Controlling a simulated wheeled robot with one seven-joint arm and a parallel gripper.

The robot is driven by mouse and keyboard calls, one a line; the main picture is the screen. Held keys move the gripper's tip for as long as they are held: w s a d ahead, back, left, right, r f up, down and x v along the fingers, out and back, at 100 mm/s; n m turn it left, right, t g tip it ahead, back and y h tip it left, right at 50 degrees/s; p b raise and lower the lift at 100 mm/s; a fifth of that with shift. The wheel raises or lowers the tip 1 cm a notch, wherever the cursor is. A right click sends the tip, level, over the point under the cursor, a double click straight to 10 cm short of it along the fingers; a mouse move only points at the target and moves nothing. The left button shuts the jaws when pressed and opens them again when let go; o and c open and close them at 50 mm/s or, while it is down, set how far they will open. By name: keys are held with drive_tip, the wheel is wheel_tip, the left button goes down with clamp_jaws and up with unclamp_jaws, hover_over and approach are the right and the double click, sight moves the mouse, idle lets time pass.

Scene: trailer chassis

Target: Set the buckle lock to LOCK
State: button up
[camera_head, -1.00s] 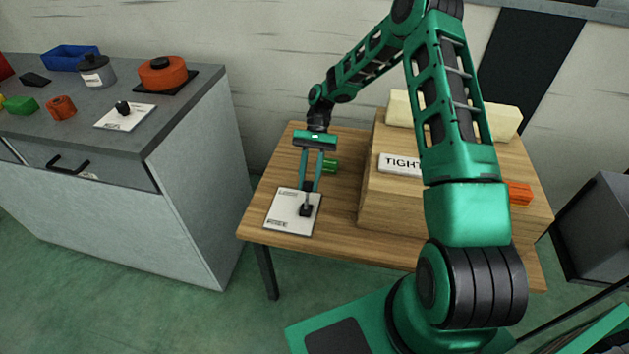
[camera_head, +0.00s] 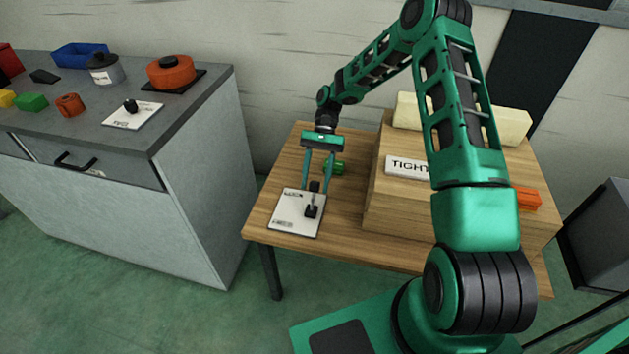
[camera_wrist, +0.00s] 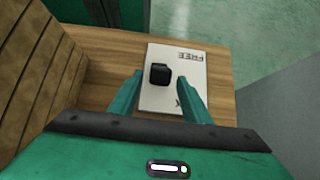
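The buckle lock is a white plate (camera_head: 290,211) on the wooden table, with a black lever (camera_head: 312,207) on its right side. In the wrist view the black knob (camera_wrist: 160,74) shows over the plate (camera_wrist: 190,72). The word FREE reads upside down at the plate's far edge there; a finger partly hides the other label, leaving a K. My gripper (camera_head: 315,188) is above the plate's back part, fingers apart on either side of the knob. A gap shows between knob and fingers in the wrist view. The lever's exact setting is hard to tell.
A wooden block (camera_head: 395,205) with a TIGHT label (camera_head: 408,167) stands right of the plate. A green piece (camera_head: 339,167) lies behind the gripper. A grey cabinet (camera_head: 190,150) at left holds another white plate with a black knob (camera_head: 131,106) and several coloured parts.

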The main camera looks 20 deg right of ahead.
drive_tip(key=v, duration=1)
drive_tip(key=shift+w, duration=0.35)
drive_tip(key=shift+d+r, duration=0.15)
